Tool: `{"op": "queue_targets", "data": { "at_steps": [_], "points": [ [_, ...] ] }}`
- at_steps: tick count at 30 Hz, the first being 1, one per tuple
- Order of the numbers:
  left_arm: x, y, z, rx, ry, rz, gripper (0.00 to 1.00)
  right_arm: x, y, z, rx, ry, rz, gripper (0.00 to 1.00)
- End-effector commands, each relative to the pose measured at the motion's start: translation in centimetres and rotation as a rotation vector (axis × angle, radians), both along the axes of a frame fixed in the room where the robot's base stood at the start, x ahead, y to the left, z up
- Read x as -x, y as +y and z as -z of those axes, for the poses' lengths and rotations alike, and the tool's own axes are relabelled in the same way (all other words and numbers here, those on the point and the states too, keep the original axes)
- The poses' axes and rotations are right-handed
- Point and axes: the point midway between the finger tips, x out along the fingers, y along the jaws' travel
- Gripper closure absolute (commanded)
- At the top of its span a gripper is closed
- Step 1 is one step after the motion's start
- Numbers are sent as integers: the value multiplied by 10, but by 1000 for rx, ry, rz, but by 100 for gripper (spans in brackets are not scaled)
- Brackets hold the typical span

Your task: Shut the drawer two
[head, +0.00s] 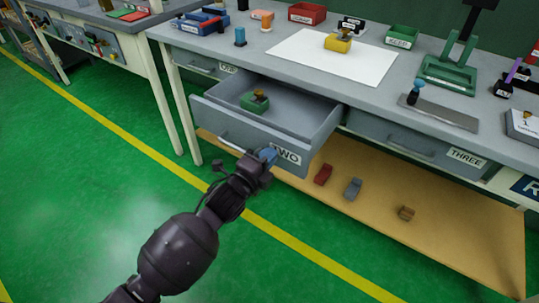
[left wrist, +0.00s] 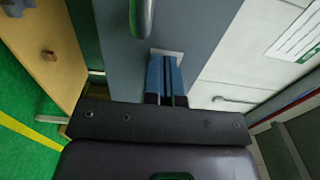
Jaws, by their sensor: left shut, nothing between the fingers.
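Drawer two (head: 225,119) is a grey drawer pulled well out from under the workbench, with a label reading TWO (head: 286,154) on its front. A green tray with a small brown-topped item (head: 256,101) lies inside it. My left gripper (head: 266,156) is shut and empty, with blue fingertips at the drawer front between the handle (head: 238,146) and the label. In the left wrist view the shut blue fingers (left wrist: 166,75) point at the grey drawer front (left wrist: 190,25) and partly cover the label. I cannot tell whether they touch it. My right gripper is not in view.
Drawer three (head: 400,146) to the right looks closed. The bench top (head: 250,57) holds a white sheet, bins and stamps. A low wooden shelf (head: 370,222) under the bench carries several small blocks. Green floor lies open in front.

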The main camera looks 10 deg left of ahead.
Motion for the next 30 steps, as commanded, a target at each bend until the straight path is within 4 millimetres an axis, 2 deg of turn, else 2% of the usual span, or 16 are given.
{"op": "queue_targets", "data": {
  "at_steps": [17,23,30],
  "points": [
    [-8,-3,-1,0,-1,0,100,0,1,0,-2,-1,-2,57],
    [-34,-13,0,0,-1,1,100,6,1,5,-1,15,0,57],
    [-89,-33,2,1,0,1,100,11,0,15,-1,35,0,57]
  ]
}}
